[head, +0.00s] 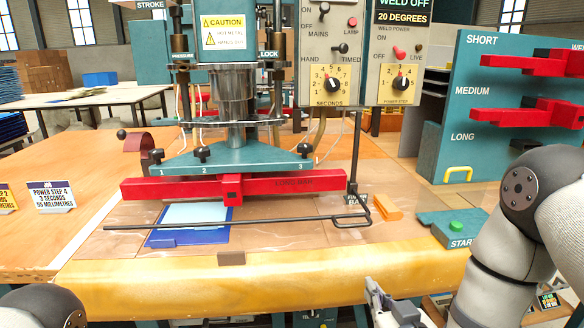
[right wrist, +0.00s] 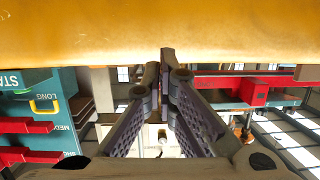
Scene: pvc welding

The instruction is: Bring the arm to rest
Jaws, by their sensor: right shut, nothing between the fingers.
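My right gripper (head: 388,302) is at the bottom of the head view, in front of the rounded yellow front edge of the bench. In the right wrist view my right gripper (right wrist: 158,75) has its fingertips together with nothing between them, close to the yellow edge. In the head view my right arm (head: 505,240) comes in from the right. Part of my left arm (head: 42,308) shows at the bottom left; its gripper is out of view.
The welding press holds a red bar (head: 232,186) above a blue sheet (head: 190,226) on the bench (head: 330,278). A thin dark rod (head: 240,224) crosses in front. A START box (head: 450,228) is at right, below a teal rack (head: 480,140) with red bars.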

